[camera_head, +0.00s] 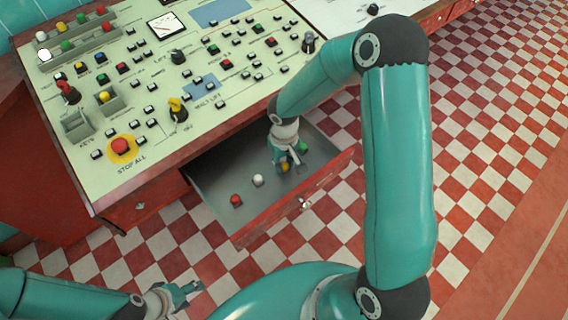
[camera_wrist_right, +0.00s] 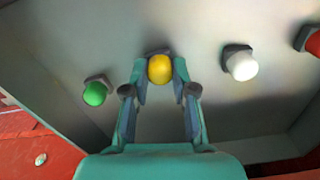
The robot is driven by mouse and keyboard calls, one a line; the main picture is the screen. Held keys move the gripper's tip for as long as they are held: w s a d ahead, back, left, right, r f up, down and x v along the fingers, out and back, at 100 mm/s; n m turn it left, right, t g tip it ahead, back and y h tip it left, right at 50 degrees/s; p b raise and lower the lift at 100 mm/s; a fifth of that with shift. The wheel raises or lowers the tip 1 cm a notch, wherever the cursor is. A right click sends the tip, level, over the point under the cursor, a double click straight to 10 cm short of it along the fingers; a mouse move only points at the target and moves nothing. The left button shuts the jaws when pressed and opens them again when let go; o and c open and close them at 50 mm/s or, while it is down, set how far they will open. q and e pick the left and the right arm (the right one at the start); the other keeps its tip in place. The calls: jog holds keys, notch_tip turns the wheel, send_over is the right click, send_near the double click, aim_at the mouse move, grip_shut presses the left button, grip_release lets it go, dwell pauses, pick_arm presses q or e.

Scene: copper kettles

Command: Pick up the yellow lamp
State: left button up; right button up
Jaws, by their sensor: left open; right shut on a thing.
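The yellow lamp (camera_head: 285,167) is in the open drawer (camera_head: 215,178) below the control panel. It also shows in the right wrist view (camera_wrist_right: 160,68), between the fingertips. My right gripper (camera_head: 286,165) reaches down into the drawer and is shut on the yellow lamp; its fingers show in the right wrist view (camera_wrist_right: 160,75) on both sides of the lamp. I cannot tell whether the lamp still touches the drawer floor. My left gripper (camera_head: 188,292) is open and empty, low at the left over the tiled floor, away from the drawer.
In the drawer, a green lamp (camera_wrist_right: 95,93) sits at one side of the yellow one, a white lamp (camera_head: 258,180) and a red lamp (camera_head: 236,200) at the other. The drawer's red front (camera_head: 290,205) stands out over the floor. The control panel (camera_head: 140,85) carries several buttons and levers.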

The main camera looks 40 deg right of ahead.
aim_at(284, 163)
jog(key=shift+r, duration=0.15)
notch_tip(284, 163, up, 20)
dwell(0.4)
dwell(0.4)
